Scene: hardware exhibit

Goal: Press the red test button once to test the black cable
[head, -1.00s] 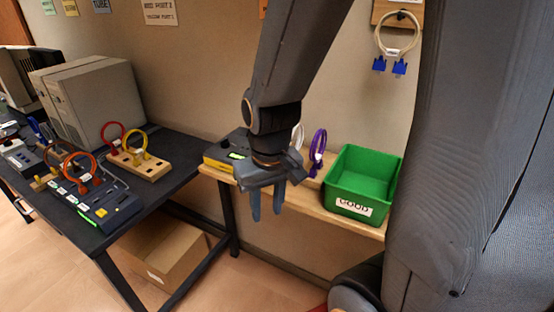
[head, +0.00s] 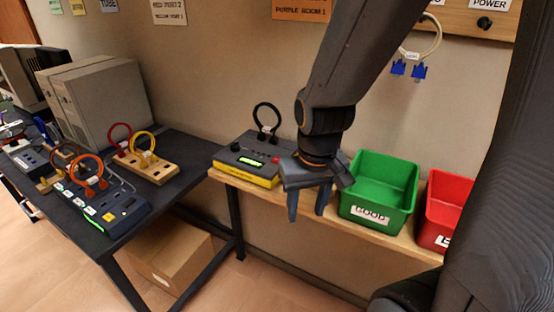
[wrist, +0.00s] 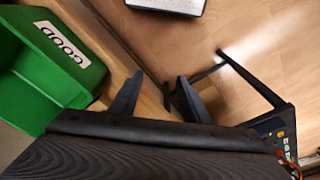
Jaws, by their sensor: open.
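The cable tester (head: 243,168) is a grey and yellow box with a lit green display, at the left end of the wooden shelf. The black cable (head: 267,119) stands as a loop plugged into its back part. A small red button (head: 275,160) shows on its top, near the right edge. My gripper (head: 307,214) is open and empty, pointing down just right of the tester, near the shelf's front edge. In the wrist view my gripper (wrist: 160,80) shows two parted fingers, with nothing between them. The tester is not clearly seen there.
A green GOOD bin (head: 378,196) stands right of my gripper, and a red bin (head: 446,208) farther right. The dark table (head: 185,192) at left holds cables on wooden blocks and devices. A cardboard box (head: 170,258) sits below it.

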